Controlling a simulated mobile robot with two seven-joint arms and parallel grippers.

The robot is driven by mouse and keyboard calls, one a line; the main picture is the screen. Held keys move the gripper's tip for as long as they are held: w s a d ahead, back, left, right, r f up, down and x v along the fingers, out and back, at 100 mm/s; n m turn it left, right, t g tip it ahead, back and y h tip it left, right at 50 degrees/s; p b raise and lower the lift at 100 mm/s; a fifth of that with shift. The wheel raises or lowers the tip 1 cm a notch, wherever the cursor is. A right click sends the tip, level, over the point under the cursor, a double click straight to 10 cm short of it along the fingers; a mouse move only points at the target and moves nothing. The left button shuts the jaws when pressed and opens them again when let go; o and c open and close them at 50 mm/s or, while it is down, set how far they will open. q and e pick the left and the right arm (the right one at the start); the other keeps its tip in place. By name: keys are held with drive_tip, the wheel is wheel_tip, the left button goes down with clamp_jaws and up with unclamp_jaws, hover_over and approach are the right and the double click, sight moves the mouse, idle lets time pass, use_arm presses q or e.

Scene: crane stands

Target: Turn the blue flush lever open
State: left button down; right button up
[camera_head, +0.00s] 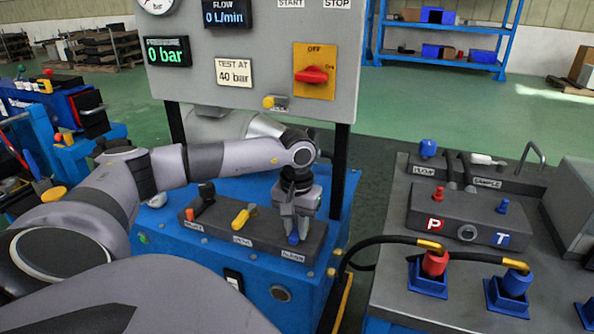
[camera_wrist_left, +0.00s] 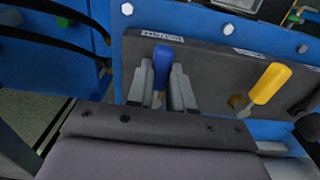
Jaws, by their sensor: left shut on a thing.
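The blue flush lever (camera_head: 293,239) stands at the right end of the grey valve block, above its label, in the head view. In the left wrist view the blue lever (camera_wrist_left: 162,62) shows its rounded grip between two grey fingers. My left gripper (camera_head: 295,228) comes down from above and is shut on the blue lever; it also shows in the left wrist view (camera_wrist_left: 167,88). The fingers hide most of the lever in the head view. My right gripper is not in view.
A yellow lever (camera_head: 241,218) stands left of the blue one on the same block (camera_head: 262,236), with a dark-topped lever (camera_head: 207,193) further left. The upright control panel (camera_head: 250,80) rises behind my arm. Black hoses (camera_head: 385,240) run to the dark bench at right.

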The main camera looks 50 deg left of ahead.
sight(296, 230)
use_arm(q)
drive_tip(key=c, duration=1)
unclamp_jaws()
wheel_tip(296, 230, up, 7)
drive_tip(key=shift+r+p, duration=0.15)
drive_tip(key=shift+p, duration=0.3)
